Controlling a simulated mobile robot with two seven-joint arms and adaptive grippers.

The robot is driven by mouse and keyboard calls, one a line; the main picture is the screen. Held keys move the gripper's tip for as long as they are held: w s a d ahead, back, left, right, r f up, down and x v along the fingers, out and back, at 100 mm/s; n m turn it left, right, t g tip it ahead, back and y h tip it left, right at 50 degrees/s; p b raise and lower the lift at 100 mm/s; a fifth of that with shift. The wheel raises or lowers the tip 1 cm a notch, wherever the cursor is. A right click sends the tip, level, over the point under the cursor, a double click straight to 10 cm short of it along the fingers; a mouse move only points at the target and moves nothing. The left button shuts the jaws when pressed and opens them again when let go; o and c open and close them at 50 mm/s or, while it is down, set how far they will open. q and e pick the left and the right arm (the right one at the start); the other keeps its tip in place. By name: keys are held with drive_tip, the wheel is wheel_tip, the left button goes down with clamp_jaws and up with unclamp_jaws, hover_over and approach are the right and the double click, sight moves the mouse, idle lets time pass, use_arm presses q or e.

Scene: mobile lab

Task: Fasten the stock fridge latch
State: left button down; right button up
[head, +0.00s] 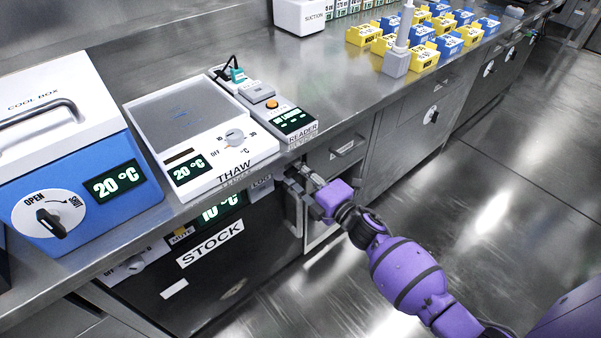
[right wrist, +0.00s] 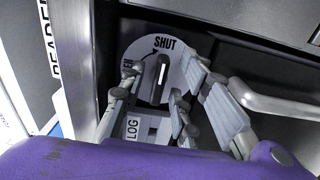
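The stock fridge (head: 215,280) is the dark-fronted unit under the counter, with a STOCK label and a 10 °C display. In the right wrist view a white latch dial (right wrist: 140,47) carries the word SHUT at its top and a partly covered word at its left. Its black knob (right wrist: 161,80) stands nearly upright, its upper end just below SHUT. My right gripper (head: 305,180) is at the fridge's upper right, hiding the dial in the head view. Its fingers (right wrist: 163,88) are apart, on either side of the knob; contact cannot be told. My left gripper is not in view.
A drawer handle (right wrist: 275,104) lies to the right. The floor (head: 500,220) is clear.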

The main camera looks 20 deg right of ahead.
drive_tip(key=v, duration=1.2)
idle(0.4)
